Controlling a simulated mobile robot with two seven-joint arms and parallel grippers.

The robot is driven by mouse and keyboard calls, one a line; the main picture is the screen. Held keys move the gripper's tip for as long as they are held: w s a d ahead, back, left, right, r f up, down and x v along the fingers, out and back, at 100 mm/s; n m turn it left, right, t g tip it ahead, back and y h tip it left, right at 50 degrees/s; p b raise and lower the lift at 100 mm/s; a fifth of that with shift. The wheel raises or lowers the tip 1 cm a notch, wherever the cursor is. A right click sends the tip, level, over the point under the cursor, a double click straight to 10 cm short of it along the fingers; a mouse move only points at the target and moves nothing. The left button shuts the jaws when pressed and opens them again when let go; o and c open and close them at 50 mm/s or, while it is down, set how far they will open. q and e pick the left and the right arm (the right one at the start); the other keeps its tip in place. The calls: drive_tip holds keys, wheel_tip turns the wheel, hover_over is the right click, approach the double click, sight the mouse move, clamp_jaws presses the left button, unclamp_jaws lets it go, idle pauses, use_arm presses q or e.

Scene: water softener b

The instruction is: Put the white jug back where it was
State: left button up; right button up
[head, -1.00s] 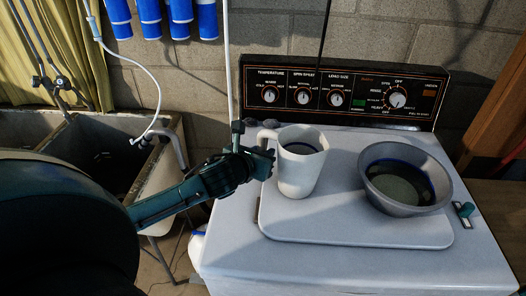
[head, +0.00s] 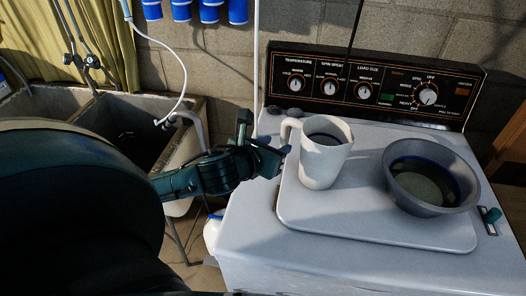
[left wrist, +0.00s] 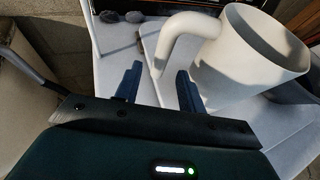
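The white jug (head: 325,165) stands upright on the washing machine's lid, left of the grey bowl, with its handle (head: 286,130) toward the left. In the left wrist view the jug (left wrist: 248,60) fills the upper right, and its handle bends down ahead of my fingers. My left gripper (head: 272,156) is just left of the jug. The fingertips look clear of the handle. My right gripper is not in view.
A grey bowl (head: 443,205) with dark liquid stands on the lid (head: 360,232), right of the jug. The control panel (head: 370,85) rises behind. Small dark stones (left wrist: 120,16) lie behind the lid. A sink (head: 188,150) is at left.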

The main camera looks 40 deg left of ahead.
use_arm(q)
drive_tip(key=v, duration=0.5)
drive_tip(key=shift+s+r, duration=0.15)
drive_tip(key=shift+s, duration=0.15)
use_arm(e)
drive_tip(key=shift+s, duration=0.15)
